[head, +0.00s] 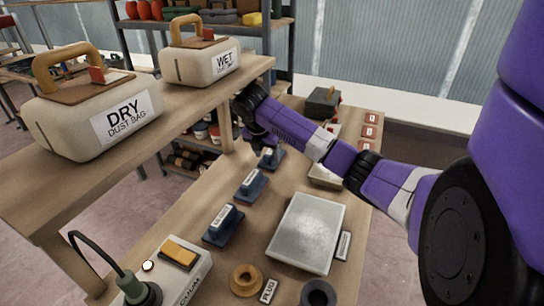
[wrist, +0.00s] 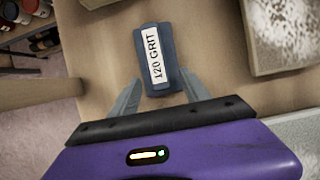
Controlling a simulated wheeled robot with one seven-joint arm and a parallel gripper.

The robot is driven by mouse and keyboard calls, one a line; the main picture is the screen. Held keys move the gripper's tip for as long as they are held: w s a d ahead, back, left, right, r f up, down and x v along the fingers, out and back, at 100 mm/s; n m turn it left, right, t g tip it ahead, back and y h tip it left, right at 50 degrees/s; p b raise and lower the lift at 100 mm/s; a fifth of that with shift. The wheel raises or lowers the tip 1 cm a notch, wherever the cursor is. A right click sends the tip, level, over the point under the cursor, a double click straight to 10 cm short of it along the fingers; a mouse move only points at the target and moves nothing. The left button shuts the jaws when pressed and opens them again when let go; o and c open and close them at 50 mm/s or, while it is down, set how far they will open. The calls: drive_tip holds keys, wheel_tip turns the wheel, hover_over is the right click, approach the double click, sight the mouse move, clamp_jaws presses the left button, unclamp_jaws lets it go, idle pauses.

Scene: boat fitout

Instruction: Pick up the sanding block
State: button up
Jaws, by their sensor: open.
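A blue sanding block labelled "120 GRIT" (wrist: 154,55) lies on the wooden bench in the wrist view. My gripper (wrist: 161,78) is open, with one grey finger on each side of the block's near end. It holds nothing, and I cannot tell whether the fingers touch the block. In the head view, three blue labelled blocks stand in a row: a near one (head: 223,227), a middle one (head: 251,186) and a far one (head: 272,158). My wrist is just above the far block; the fingertips cannot be made out there.
A grey plate (head: 307,232) lies right of the blocks. A raised shelf (head: 190,103) on the left carries the "DRY" dust bag (head: 96,112) and "WET" bag (head: 200,60). A vacuum box (head: 187,285) and tan ring (head: 246,280) are at the near end.

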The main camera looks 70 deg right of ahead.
drive_tip(key=d, duration=0.4)
drive_tip(key=shift+s+f+p, duration=0.3)
drive_tip(key=shift+f, duration=0.25)
clamp_jaws()
